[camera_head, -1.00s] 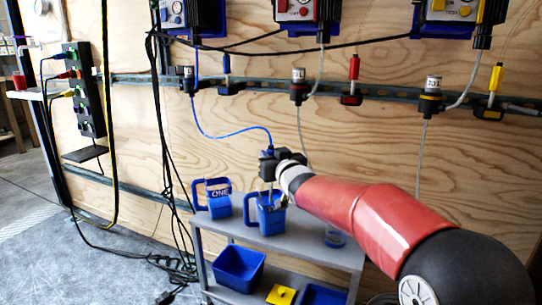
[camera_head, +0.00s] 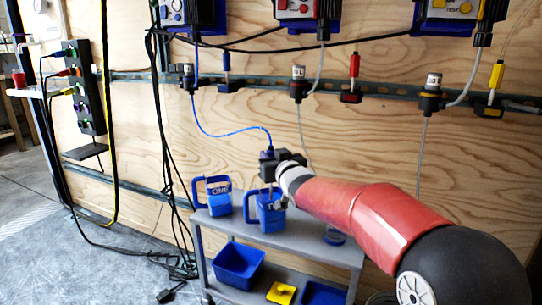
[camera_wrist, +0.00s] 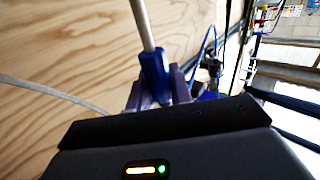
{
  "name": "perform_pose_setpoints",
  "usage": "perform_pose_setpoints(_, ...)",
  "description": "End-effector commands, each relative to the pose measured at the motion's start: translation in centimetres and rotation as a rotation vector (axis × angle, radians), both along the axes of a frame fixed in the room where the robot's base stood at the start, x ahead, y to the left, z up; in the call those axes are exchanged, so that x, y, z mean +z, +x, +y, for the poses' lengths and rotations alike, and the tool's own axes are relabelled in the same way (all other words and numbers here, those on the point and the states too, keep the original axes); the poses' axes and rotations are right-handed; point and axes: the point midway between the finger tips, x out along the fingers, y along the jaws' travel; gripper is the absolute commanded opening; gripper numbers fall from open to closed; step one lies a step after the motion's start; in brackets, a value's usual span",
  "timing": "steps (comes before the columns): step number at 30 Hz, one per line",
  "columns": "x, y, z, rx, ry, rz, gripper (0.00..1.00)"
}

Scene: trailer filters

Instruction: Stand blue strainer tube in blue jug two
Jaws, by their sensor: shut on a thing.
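My gripper (camera_head: 268,168) is above the second blue jug (camera_head: 270,218) on the grey cart, shut on the blue strainer tube (camera_wrist: 153,72). In the wrist view the tube's blue part sits between the fingers and a pale rod extends from it. In the head view a blue hose (camera_head: 215,133) runs from the wall to the top of the tube at my gripper. The tube's lower end is at the jug's mouth; I cannot tell how deep it is inside. The jug stands upright, its label partly hidden by my wrist.
The blue jug marked ONE (camera_head: 218,200) stands just left on the cart (camera_head: 300,235). Blue bins (camera_head: 238,265) and a yellow item (camera_head: 281,293) are on the lower shelf. Black cables hang at left.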

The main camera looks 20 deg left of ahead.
Motion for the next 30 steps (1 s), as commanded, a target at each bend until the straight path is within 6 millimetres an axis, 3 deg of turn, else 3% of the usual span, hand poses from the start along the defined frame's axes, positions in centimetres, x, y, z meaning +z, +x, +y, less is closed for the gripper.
perform_pose_setpoints(17, -0.83, -0.01, -0.01, 0.000, 0.001, -0.001, 0.00)
perform_pose_setpoints(18, -0.79, -0.01, -0.01, 0.000, 0.001, -0.001, 0.27)
perform_pose_setpoints(22, -0.80, -0.01, -0.01, 0.000, 0.001, -0.001, 0.44)
perform_pose_setpoints(30, -0.89, -0.02, -0.03, -0.001, -0.001, 0.001, 0.47)
